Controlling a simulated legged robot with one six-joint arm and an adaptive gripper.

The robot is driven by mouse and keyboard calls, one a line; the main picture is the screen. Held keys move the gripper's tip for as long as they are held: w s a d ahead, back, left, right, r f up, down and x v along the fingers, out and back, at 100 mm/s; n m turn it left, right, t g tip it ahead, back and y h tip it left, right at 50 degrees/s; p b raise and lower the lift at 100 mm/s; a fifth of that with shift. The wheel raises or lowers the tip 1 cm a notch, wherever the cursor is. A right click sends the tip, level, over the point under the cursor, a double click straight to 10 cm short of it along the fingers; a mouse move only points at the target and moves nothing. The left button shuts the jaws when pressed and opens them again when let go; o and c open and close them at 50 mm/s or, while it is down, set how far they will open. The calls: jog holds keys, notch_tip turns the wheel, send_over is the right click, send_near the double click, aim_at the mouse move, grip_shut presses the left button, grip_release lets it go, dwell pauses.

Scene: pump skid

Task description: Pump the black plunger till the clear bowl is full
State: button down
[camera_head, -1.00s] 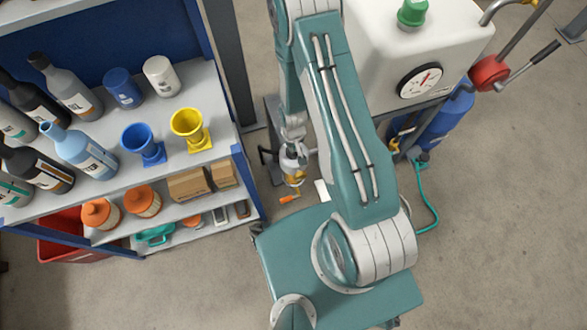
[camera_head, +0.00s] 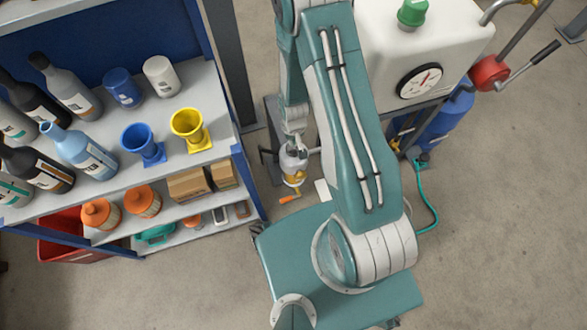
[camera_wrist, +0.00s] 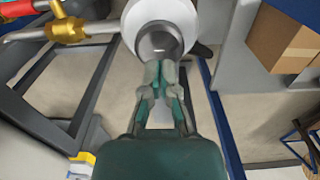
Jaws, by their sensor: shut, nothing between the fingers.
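The pump unit stands low between the shelf and the white tank. In the head view its pale head (camera_head: 291,160) sits above the clear bowl (camera_head: 293,179), which shows amber liquid; its exact level is too small to read. In the wrist view a dark grey round plunger (camera_wrist: 160,43) sits in the middle of the pump's white round head (camera_wrist: 190,17). My gripper (camera_wrist: 158,66) is shut and empty, its fingertips at the plunger's near edge; I cannot tell whether they touch. In the head view my gripper (camera_head: 299,148) is over the pump head. The bowl is hidden in the wrist view.
A shelf (camera_head: 190,95) with bottles and blue and yellow funnels stands at the left. The white tank (camera_head: 420,50) with a gauge is at the right. In the wrist view, brass pipework (camera_wrist: 66,28) lies at top left and a cardboard box (camera_wrist: 285,40) at top right.

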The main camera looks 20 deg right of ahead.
dwell(0.4)
notch_tip(320, 180, up, 6)
dwell(0.7)
jog(key=shift+r, duration=0.1)
